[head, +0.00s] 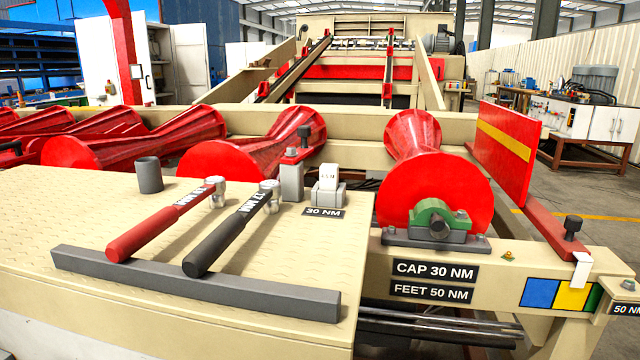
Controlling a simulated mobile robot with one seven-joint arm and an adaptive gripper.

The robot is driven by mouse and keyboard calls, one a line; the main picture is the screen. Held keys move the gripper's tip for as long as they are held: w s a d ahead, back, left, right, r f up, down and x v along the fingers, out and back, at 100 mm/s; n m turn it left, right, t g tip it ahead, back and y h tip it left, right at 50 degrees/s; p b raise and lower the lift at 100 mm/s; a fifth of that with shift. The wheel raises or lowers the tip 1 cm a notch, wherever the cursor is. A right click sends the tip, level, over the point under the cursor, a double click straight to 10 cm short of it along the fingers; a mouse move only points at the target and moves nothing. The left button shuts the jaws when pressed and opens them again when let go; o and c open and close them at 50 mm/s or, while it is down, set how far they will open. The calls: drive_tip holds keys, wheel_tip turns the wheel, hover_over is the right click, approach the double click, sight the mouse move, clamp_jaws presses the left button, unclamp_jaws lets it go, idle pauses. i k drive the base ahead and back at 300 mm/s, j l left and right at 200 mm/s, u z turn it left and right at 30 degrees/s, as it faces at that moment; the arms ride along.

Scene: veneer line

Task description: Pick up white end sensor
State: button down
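A small white block (328,177) with dark lettering on its front stands upright in a grey holder (317,194) on the tan tread-plate deck. It looks like the white end sensor, but its lettering is too small to read surely. A 30 NM label (323,212) lies in front of the holder. A second white piece (581,270), thin and bent, sits at the end of the red bar on the right; I cannot tell what it is. My gripper is not in view.
Left of the block are a grey post with a dark knob (292,180), a black-handled tool (230,232), a red-handled tool (165,222) and a dark cup (149,175). A grey bar (195,283) edges the deck's front. Red rollers (435,185) stand behind and right.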

sight(329, 173)
drive_tip(key=k+l, duration=0.1)
drive_tip(key=l, duration=0.5)
drive_tip(key=i+l+u, duration=0.1)
drive_tip(key=l, duration=0.5)
drive_tip(key=i+l+u, duration=0.15)
drive_tip(key=l, duration=0.45)
drive_tip(key=i+l, duration=0.35)
drive_tip(key=i+l+u, duration=0.15)
drive_tip(key=i+l, duration=0.2)
drive_tip(key=l, duration=0.25)
